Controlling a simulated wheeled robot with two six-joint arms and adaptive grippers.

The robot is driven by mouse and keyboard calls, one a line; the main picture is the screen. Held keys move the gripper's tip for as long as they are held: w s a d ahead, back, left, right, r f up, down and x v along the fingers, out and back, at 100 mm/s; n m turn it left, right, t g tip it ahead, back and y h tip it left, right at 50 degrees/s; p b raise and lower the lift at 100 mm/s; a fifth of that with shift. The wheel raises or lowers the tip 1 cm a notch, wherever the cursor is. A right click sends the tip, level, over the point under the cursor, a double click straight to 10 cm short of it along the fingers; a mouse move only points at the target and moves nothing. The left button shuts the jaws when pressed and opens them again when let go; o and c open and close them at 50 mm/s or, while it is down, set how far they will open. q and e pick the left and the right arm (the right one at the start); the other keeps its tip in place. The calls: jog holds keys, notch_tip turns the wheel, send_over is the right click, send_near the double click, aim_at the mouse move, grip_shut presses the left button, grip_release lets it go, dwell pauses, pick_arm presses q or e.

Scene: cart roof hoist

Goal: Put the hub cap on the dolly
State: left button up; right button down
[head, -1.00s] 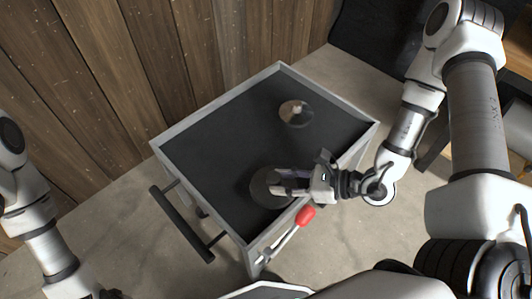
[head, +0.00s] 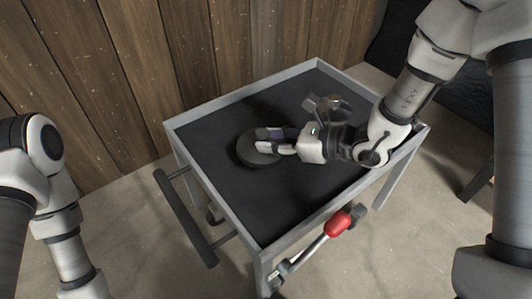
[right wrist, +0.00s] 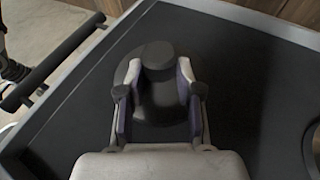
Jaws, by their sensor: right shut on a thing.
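The dolly is a grey-framed cart with a black bed (head: 310,215); its bed also fills much of the right wrist view (right wrist: 255,75). The hub cap appears to be the dark round disc (head: 246,152) with a raised knob, over the left half of the bed. In the right wrist view the hub cap (right wrist: 158,112) has its knob between my finger pads. My right gripper (head: 268,142) is shut on it, reaching in from the right. I cannot tell whether the disc touches the bed. My left gripper is out of view; only its arm shows at left.
A shiny round piece (head: 340,106) is on the bed, partly hidden behind my right gripper. A wooden plank wall (head: 130,80) stands behind.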

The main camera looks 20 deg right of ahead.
jog(key=shift+w+a+f, duration=0.15)
jog(key=shift+w+a, duration=0.05)
jog(key=shift+w, duration=0.35)
jog(key=shift+w+a+f, duration=0.1)
jog(key=shift+w+a, duration=0.05)
jog(key=shift+w, duration=0.4)
notch_tip(320, 180, down, 4)
jog(key=shift+r+b, duration=0.25)
jog(key=shift+b, duration=0.95)
jog(key=shift+r, duration=0.2)
jog(key=shift+f, duration=0.15)
jog(key=c, duration=1.2)
grip_release()
jog(key=shift+f, duration=0.1)
jog(key=o, duration=0.4)
jog(key=shift+o, duration=0.2)
